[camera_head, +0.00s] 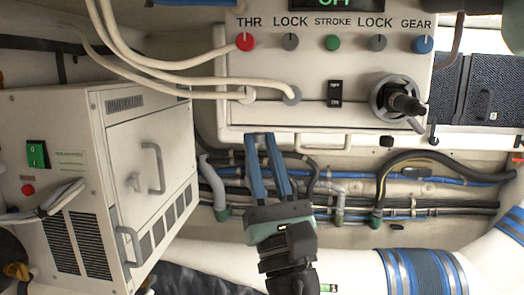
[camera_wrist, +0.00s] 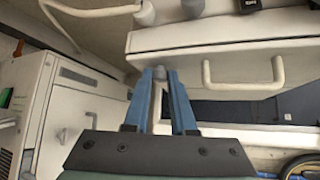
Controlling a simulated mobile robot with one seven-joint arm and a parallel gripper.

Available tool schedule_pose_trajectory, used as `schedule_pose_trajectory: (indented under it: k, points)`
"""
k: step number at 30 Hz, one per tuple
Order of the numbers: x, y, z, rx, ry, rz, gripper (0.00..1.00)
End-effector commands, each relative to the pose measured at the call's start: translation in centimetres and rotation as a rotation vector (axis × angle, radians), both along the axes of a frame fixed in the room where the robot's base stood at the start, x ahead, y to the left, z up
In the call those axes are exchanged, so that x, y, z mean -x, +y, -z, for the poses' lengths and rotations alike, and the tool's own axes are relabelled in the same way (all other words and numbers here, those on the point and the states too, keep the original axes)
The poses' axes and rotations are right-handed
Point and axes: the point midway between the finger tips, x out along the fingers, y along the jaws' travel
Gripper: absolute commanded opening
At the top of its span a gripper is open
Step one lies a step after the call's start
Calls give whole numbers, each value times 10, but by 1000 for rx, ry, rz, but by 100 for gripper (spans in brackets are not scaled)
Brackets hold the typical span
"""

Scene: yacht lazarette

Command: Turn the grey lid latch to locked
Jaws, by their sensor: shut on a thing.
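My gripper (camera_head: 259,137) reaches up to the lower left edge of the white control box (camera_head: 232,92). Its blue fingers also show in the wrist view (camera_wrist: 159,78), with a small gap between them. Between the fingertips sits a small grey rounded piece (camera_wrist: 159,73), which looks like the grey lid latch, with a pale stem below it. The fingers are shut on it. The latch is at the box's underside, left of the white lid handle (camera_head: 322,142); the handle also shows in the wrist view (camera_wrist: 244,84). In the head view the fingers hide the latch, and its turn angle cannot be told.
Grey knobs under LOCK labels (camera_head: 290,41), a red knob (camera_head: 245,41) and a handwheel (camera_head: 398,103) are on the box front. White hoses (camera_head: 165,62) cross at left. A white cabinet (camera_head: 90,115) stands left. Cables and pipes (camera_head: 430,207) run below the box.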

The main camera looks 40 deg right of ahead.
Motion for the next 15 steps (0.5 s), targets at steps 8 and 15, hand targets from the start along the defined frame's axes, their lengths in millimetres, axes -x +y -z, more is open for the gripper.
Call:
schedule_pose_trajectory:
  k: [8,15]
  points:
    - [0,-1,1,1,0,-26,0]
    - [1,-3,2,1,-1,-146,0]
